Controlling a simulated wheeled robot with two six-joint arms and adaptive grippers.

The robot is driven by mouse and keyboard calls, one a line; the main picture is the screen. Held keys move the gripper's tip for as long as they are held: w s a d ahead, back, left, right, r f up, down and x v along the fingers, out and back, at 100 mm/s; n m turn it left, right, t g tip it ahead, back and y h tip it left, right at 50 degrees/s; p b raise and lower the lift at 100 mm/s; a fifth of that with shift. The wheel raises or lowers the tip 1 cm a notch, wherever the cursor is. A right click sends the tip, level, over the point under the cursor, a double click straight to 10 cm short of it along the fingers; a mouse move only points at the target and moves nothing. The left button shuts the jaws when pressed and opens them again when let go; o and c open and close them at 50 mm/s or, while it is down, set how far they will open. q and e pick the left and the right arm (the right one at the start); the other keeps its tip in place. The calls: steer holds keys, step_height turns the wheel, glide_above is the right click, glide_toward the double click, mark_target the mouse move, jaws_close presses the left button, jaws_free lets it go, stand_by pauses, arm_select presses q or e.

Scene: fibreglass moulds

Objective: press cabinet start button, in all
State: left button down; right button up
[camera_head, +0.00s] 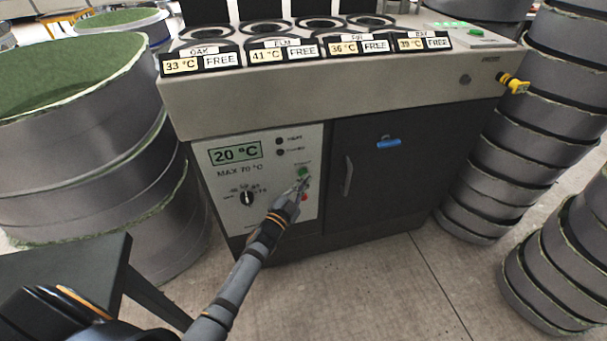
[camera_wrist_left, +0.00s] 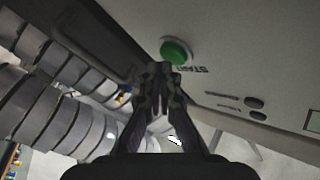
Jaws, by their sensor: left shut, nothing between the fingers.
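The cabinet's light control panel (camera_head: 228,207) carries a 20 °C display, a black dial, a green start button (camera_head: 303,172) and a red button (camera_head: 304,197). My left gripper (camera_head: 302,184) is shut and empty, its tips at the panel just below the green button. In the left wrist view the green button (camera_wrist_left: 175,51), with START lettering beside it, lies just beyond the tips of my left gripper (camera_wrist_left: 160,72). I cannot tell whether the tips touch the button. My right gripper is not in view.
The cabinet's dark door (camera_head: 390,170) with a handle and a blue mark is right of the panel. Grey stacked moulds (camera_head: 545,125) stand at the right, and large green-filled moulds (camera_head: 70,120) at the left. A dark table (camera_head: 70,270) is at the lower left. Floor in front is clear.

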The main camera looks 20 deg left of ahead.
arm_select(q)
steer(key=shift+w+a, duration=0.25)
steer(key=shift+w, duration=0.15)
stand_by(0.7)
stand_by(0.3)
steer(key=shift+s+d+p, duration=0.3)
steer(key=shift+s+d, duration=0.2)
steer(key=shift+s, duration=0.2)
steer(key=s+d, duration=0.1)
steer(key=s+d+p, duration=0.1)
steer(key=s, duration=0.2)
steer(key=shift+s+d+p, duration=0.1)
steer(key=shift+d+p, duration=0.3)
stand_by(0.5)
